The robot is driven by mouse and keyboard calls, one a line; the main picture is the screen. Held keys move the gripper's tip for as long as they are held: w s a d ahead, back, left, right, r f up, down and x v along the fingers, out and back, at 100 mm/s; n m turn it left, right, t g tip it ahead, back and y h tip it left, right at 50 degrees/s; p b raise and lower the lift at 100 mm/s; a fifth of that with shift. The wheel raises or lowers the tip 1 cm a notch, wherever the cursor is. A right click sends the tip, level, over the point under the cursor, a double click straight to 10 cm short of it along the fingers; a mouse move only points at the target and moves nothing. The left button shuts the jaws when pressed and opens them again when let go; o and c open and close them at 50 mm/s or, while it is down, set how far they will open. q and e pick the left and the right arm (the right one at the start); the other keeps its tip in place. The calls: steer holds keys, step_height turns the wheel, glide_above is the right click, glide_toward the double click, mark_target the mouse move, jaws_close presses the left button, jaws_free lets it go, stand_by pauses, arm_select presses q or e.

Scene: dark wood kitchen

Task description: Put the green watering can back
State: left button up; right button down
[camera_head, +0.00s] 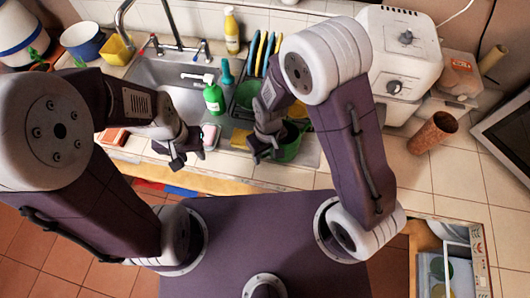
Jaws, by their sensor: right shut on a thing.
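The green watering can (290,146) is at the front edge of the sink area, just right of my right gripper. My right gripper (259,150) is shut on it at its left side; the gripper hides part of the can, and the exact grip point is hard to see. My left gripper (183,156) is open and empty over the counter's front edge, left of the can and apart from it.
Behind the can are a rack with coloured plates (262,52) and a yellow bottle (232,32). A white appliance (400,60) and brown cup (434,130) stand at right.

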steer(key=shift+f, duration=0.2)
steer(key=c, duration=0.7)
jaws_free()
steer(key=shift+o, duration=0.2)
steer(key=shift+r, duration=0.15)
steer(key=shift+r, duration=0.3)
steer(key=r, duration=1.1)
steer(key=shift+d+r, duration=0.25)
steer(key=shift+r, duration=0.05)
